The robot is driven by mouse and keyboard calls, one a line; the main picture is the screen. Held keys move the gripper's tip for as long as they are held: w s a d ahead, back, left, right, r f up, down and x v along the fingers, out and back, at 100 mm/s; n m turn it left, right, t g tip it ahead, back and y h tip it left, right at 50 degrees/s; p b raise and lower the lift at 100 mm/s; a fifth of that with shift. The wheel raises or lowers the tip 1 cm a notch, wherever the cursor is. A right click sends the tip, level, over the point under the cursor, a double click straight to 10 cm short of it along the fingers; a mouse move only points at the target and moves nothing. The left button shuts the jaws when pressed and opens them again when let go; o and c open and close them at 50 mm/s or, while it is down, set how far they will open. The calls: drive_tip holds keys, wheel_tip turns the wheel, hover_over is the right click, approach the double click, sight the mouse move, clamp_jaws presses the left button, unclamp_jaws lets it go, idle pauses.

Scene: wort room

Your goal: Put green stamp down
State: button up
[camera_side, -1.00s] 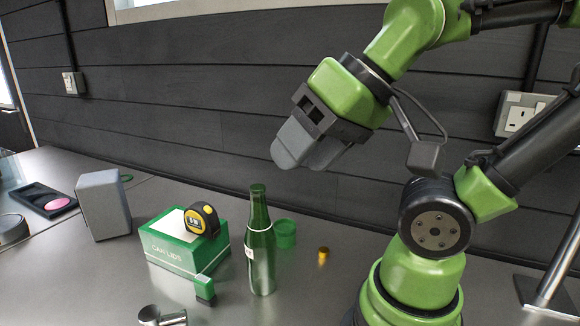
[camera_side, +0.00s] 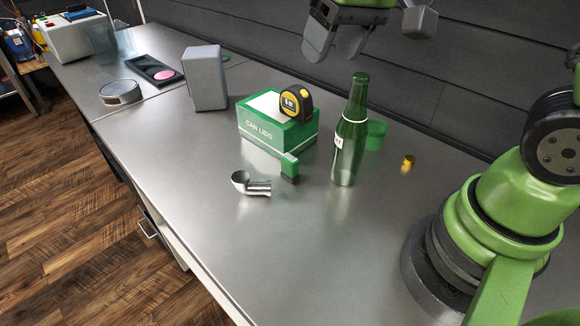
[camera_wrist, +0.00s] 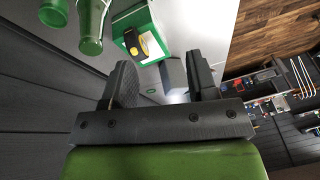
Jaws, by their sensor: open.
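The green stamp (camera_side: 289,167), a small green block with a dark base, stands upright on the grey metal bench (camera_side: 225,240). It is just in front of the green CAN LIDS box (camera_side: 262,133) and left of the green bottle (camera_side: 350,135). I cannot make the stamp out in the wrist view. My gripper (camera_side: 335,42) is high above the bench, beyond the bottle and near the wall, well apart from the stamp. Its grey fingers are spread with nothing between them. They also show apart in the wrist view (camera_wrist: 162,78).
A yellow and black tape measure (camera_side: 296,102) sits on the box. A silver pipe elbow (camera_side: 250,184) lies left of the stamp. Beyond the bottle are a green cup (camera_side: 376,134) and a small brass piece (camera_side: 409,161). A grey block (camera_side: 206,79) stands farther left. The front bench is clear.

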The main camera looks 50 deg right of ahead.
drive_tip(key=n+g, duration=0.1)
drive_tip(key=g, duration=0.1)
approach(288, 156)
drive_tip(key=shift+n+g+h, duration=0.5)
drive_tip(key=shift+n+g, duration=0.1)
drive_tip(key=shift+g, duration=0.1)
drive_tip(key=f, duration=0.4)
drive_tip(key=w+f, duration=0.1)
drive_tip(key=f, duration=0.1)
drive_tip(key=shift+w+a, duration=0.1)
drive_tip(key=shift+a, duration=0.2)
drive_tip(key=shift+a+f, duration=0.2)
drive_tip(key=shift+f, duration=3)
clamp_jaws()
